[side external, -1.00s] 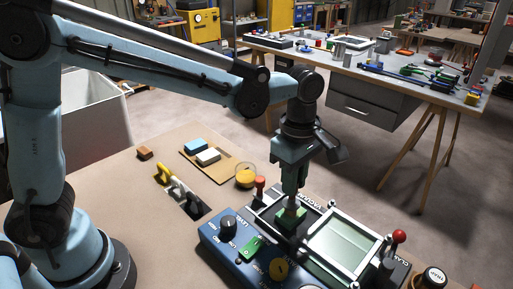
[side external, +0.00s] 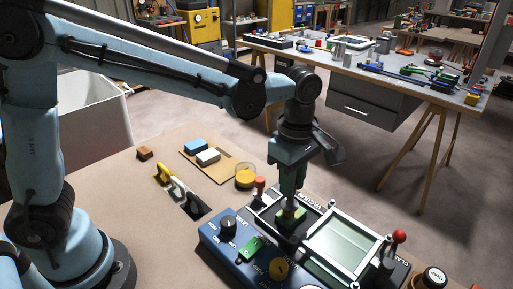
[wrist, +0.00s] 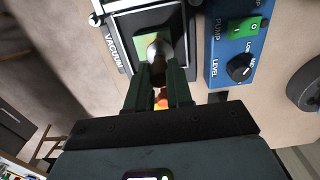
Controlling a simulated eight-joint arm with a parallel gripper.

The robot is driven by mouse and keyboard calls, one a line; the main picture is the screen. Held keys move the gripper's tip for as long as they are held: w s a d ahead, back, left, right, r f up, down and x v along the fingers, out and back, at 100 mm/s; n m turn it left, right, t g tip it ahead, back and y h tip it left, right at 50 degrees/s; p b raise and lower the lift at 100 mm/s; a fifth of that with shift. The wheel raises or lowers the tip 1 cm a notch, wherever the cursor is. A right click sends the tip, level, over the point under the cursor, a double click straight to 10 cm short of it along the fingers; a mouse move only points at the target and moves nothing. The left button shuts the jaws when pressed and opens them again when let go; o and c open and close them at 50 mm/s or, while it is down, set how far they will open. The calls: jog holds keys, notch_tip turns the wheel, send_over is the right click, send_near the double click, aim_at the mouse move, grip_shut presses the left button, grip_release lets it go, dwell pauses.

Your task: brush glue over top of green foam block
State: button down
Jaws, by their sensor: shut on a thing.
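The green foam block (side external: 292,217) sits in the dark recess of the vacuum fixture, below my gripper. It also shows in the wrist view (wrist: 148,42), partly covered by the brush. My gripper (side external: 291,192) points down over the block and is shut on the brush (side external: 291,206). In the wrist view the brush's pale tip (wrist: 157,48) is over the block's top, between my fingers (wrist: 159,82). I cannot tell whether the bristles touch the foam. A round pot with yellow contents (side external: 245,177) stands on the table left of the fixture; it looks like glue.
A blue block (side external: 195,145) and a white block (side external: 208,156) lie on a tan board at the left. The blue control box (side external: 245,250) and a framed lid (side external: 345,245) flank the recess. Red-knobbed levers (side external: 399,238) stand up close by. A yellow-handled tool (side external: 165,173) lies further left.

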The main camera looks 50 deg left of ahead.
jog(key=shift+w, duration=0.3)
jog(key=shift+w, duration=0.65)
jog(key=shift+w, duration=0.7)
jog(key=shift+s, duration=0.8)
jog(key=shift+s, duration=0.1)
jog(key=shift+s, duration=0.65)
jog(key=shift+s, duration=0.1)
